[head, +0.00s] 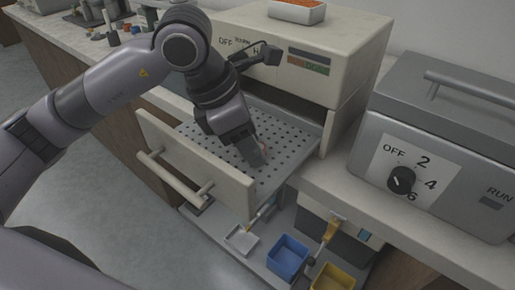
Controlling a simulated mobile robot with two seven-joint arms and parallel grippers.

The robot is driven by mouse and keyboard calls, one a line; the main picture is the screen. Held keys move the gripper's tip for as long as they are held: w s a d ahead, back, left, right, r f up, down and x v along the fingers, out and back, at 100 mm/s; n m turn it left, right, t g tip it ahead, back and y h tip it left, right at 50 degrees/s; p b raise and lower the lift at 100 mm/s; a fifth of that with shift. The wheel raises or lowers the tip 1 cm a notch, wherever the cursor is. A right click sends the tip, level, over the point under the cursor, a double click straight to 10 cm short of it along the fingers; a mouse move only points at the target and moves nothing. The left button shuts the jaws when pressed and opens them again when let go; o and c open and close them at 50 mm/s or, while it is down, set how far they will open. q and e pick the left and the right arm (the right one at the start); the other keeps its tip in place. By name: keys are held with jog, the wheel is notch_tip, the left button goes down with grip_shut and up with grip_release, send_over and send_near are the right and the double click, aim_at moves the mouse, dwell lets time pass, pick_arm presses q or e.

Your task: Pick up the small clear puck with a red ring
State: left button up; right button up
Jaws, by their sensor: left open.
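My left gripper (256,158) points down into the open drawer, with its fingertips close to the perforated drawer floor (203,134). It is open. A small trace of red or pink (263,143) shows just beside the fingers; it may be the edge of the puck's red ring. The rest of the puck is hidden behind the gripper or too small to make out. I cannot tell whether the fingers are around it or beside it. My right gripper is not in view.
The drawer front (190,165) with its bar handle stands close to my left arm. The beige cabinet (340,40) rises behind, with an orange-filled tray (297,12) on top. A grey machine (440,140) stands right. Blue (288,256) and yellow (333,279) bins sit below.

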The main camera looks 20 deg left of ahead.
pick_arm(q)
jog(key=c, duration=0.8)
jog(key=shift+r, duration=0.1)
